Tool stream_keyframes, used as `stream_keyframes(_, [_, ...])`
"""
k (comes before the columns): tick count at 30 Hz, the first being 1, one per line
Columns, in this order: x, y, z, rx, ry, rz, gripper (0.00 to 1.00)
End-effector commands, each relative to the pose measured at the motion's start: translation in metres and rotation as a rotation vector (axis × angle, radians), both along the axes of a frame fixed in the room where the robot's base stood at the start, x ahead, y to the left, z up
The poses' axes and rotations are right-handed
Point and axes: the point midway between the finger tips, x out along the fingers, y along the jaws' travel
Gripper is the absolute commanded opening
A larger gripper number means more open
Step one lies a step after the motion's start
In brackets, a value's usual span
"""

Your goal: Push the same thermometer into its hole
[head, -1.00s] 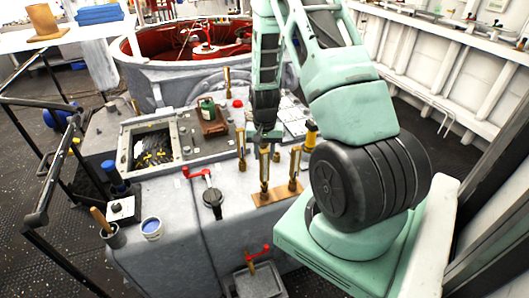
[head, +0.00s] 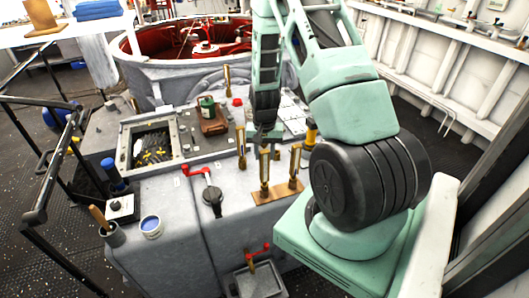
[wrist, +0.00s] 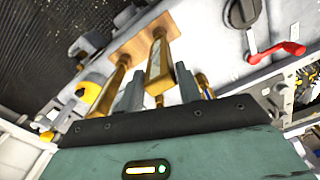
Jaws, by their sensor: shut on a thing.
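A brass-framed thermometer (head: 265,172) stands upright at the left end of a wooden strip (head: 280,194) on the grey console. My gripper (head: 264,142) is at its upper end, pointing down. In the wrist view the two grey fingers (wrist: 158,80) are shut on this thermometer (wrist: 162,58), which runs between them toward the wood (wrist: 138,38). A second brass thermometer (head: 295,168) stands upright at the strip's right end, beside the held one; it also shows in the wrist view (wrist: 105,92). The hole and the thermometer's lower tip are hidden.
Another brass gauge (head: 241,147) stands behind to the left, and one more (head: 227,80) farther back. A red-handled lever (head: 208,185) is left of the strip. A yellow-and-black object (head: 311,133) is close on the right. An open recess (head: 152,145) lies far left.

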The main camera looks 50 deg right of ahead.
Motion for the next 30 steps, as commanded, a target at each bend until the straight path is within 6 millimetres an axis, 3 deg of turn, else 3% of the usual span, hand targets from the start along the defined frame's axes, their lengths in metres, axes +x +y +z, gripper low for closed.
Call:
stream_keyframes(15, [0.0001,-0.0001,-0.0106,0.000,0.000,0.000,0.11])
stream_keyframes(16, [0.0002,-0.0001,-0.0097,0.000,0.000,0.000,0.43])
stream_keyframes(18, [0.0002,-0.0001,-0.0094,0.000,0.000,0.000,0.60])
stream_keyframes(30, [0.0009,-0.0005,-0.0034,-0.002,-0.003,0.000,0.60])
